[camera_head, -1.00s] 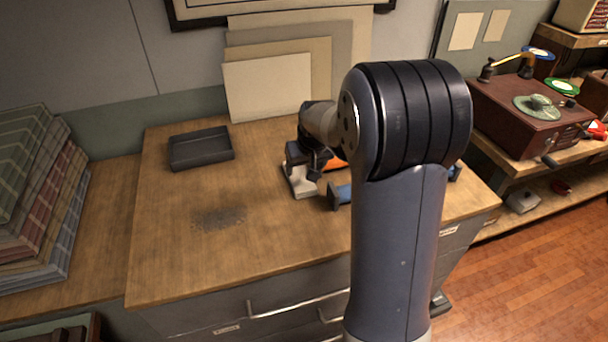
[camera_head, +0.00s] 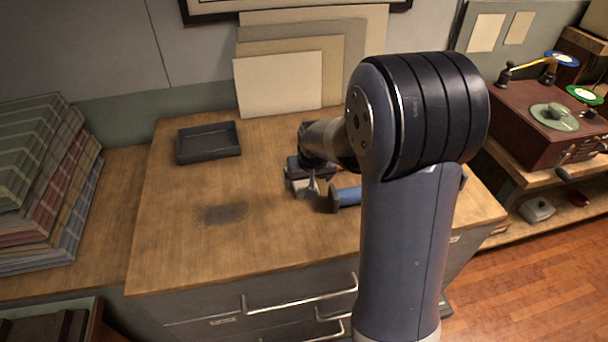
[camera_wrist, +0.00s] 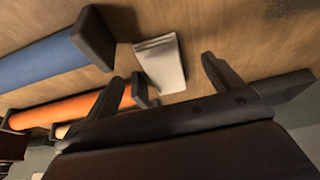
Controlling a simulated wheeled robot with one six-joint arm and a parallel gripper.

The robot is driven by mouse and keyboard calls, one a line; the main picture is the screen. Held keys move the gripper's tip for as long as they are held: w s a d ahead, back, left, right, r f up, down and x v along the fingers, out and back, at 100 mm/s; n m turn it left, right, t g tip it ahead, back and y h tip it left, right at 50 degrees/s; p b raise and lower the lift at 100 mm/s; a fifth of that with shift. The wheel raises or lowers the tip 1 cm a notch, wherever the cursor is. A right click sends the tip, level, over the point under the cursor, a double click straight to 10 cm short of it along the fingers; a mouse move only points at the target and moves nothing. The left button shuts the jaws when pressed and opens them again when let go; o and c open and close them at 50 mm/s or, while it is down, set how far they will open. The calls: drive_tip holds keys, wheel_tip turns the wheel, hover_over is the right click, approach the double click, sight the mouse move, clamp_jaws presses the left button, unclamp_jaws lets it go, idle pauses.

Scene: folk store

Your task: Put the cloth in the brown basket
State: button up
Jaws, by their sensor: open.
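A pale folded piece (camera_wrist: 160,62), which looks like the cloth, lies on the wooden counter in the wrist view. It is small and partly hidden by my gripper in the head view (camera_head: 301,188). My gripper (camera_wrist: 165,84) is open, with one finger on each side of the cloth's near end in the wrist view. I cannot tell whether the fingers touch it. My gripper (camera_head: 312,187) is low over the counter in the head view. I see no brown basket that I can make out in either view.
A blue roll (camera_wrist: 45,62) and an orange roll (camera_wrist: 75,106) with dark ends lie left of the cloth. A dark empty tray (camera_head: 208,157) sits at the counter's back left. Stacked plaid fabrics (camera_head: 40,190) stand at far left. The counter's front left (camera_head: 190,260) is clear.

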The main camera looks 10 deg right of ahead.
drive_tip(key=shift+d+p+x, duration=0.2)
drive_tip(key=shift+p+x, duration=0.7)
drive_tip(key=shift+x, duration=2.35)
drive_tip(key=shift+w, duration=0.1)
drive_tip(key=shift+c, duration=0.2)
drive_tip(key=c, duration=1.1)
drive_tip(key=shift+r, duration=0.1)
drive_tip(key=shift+c, duration=0.2)
